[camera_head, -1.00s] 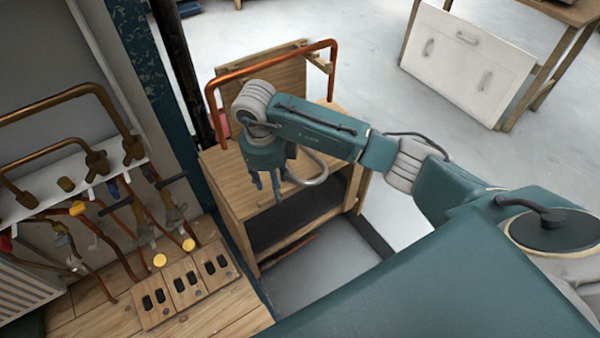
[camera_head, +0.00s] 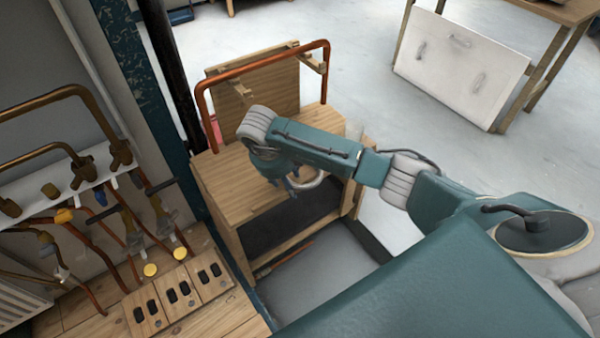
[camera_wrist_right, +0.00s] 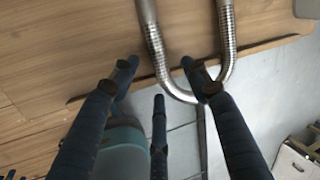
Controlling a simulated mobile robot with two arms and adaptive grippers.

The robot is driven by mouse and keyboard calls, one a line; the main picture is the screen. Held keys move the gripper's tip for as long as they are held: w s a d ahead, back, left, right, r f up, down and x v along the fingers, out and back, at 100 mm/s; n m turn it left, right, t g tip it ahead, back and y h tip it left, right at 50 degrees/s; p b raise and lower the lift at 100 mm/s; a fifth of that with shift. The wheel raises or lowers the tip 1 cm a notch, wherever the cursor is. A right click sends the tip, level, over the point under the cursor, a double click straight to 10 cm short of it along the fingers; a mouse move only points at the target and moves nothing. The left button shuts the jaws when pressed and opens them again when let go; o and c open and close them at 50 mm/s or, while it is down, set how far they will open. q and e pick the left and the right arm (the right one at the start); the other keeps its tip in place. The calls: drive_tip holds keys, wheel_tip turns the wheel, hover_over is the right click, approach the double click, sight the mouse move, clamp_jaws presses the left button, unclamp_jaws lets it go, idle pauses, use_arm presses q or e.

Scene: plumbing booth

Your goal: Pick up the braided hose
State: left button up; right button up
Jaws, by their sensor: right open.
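The braided hose is a silver, ribbed U-shaped tube. In the right wrist view its bend (camera_wrist_right: 184,97) hangs over the front edge of the wooden bench top, with both legs running up the picture. In the head view a small pale curve of the hose (camera_head: 309,181) shows beside my right gripper (camera_head: 287,184). In the wrist view my right gripper (camera_wrist_right: 158,70) is open. Its left finger is outside the hose's left leg and its right fingertip overlaps the inside of the U. I cannot tell whether they touch. My left gripper is not in view.
The wooden bench (camera_head: 225,180) has a backboard and a bent copper pipe (camera_head: 262,62) above it. A wall rack of brass pipes (camera_head: 80,170) and a wooden block with black slots (camera_head: 178,292) are at left. A white panel (camera_head: 462,65) leans on a table at upper right.

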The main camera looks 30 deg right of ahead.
drive_tip(key=shift+f, duration=0.25)
clamp_jaws()
drive_tip(key=shift+w+r, duration=0.1)
drive_tip(key=shift+r, duration=0.05)
